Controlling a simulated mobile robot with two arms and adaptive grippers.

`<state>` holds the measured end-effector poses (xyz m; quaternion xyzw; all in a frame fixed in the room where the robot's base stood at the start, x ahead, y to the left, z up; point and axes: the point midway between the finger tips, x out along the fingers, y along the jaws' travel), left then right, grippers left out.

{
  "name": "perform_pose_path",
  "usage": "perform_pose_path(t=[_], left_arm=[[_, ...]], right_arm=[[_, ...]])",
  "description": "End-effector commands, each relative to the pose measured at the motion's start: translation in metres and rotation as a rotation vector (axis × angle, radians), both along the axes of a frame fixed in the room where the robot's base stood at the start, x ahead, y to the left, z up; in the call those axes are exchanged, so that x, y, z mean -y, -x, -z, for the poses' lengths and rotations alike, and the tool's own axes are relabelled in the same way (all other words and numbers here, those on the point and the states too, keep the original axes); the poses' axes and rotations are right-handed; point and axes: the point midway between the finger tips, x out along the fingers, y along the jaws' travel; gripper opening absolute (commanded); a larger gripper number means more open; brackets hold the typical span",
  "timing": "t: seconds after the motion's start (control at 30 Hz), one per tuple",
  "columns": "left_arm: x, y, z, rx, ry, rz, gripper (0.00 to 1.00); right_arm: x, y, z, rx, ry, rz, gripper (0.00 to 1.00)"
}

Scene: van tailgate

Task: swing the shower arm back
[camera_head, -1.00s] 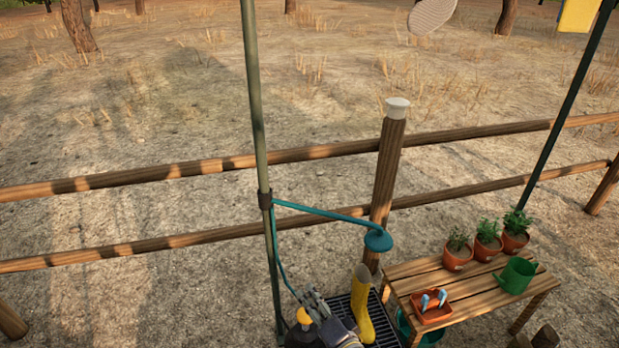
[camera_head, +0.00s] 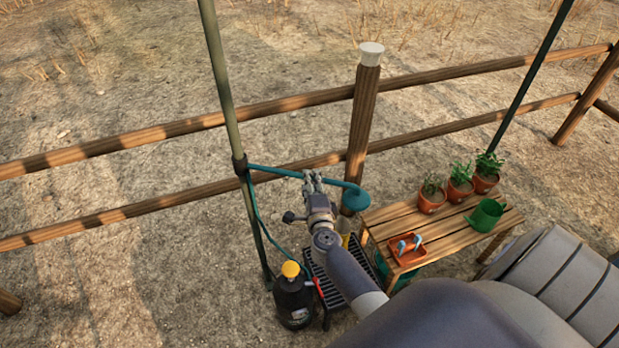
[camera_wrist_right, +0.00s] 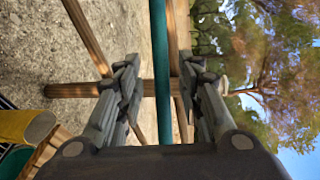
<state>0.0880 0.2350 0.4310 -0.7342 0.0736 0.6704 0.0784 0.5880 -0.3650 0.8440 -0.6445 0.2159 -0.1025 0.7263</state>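The teal shower arm (camera_head: 274,171) runs right from a collar on the green pole (camera_head: 225,90) and ends in a round shower head (camera_head: 355,200). A thin teal hose hangs by the pole. My right gripper (camera_head: 313,178) is at the middle of the shower arm, hiding a short piece of it. In the right wrist view the teal bar (camera_wrist_right: 161,70) stands between the two spread fingers of this gripper (camera_wrist_right: 160,95), with a gap on both sides. My left gripper is not in view.
A wooden fence post (camera_head: 362,120) stands close behind the shower head. A slatted bench (camera_head: 440,235) with pots is to the right. A black tank with a yellow cap (camera_head: 293,300) and a dark grate (camera_head: 330,290) are below. A yellow boot (camera_wrist_right: 22,127) is partly hidden.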

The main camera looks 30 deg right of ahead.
Motion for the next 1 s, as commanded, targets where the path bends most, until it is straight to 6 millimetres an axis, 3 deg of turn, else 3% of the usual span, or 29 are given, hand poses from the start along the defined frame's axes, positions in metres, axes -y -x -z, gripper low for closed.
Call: perform_pose_path(t=[0.2, 0.57, 0.73, 1.0], left_arm=[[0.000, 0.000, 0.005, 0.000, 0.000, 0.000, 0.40], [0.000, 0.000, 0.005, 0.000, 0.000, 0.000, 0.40], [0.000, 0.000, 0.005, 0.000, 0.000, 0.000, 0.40], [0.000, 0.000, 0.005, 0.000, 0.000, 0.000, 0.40]], right_arm=[[0.010, -0.023, 0.005, 0.001, 0.000, -0.002, 0.34], [0.013, -0.027, 0.006, 0.000, 0.000, -0.001, 0.34], [0.013, -0.027, 0.005, 0.000, 0.000, -0.001, 0.00], [0.014, -0.028, 0.005, 0.000, 0.001, -0.007, 0.00]])
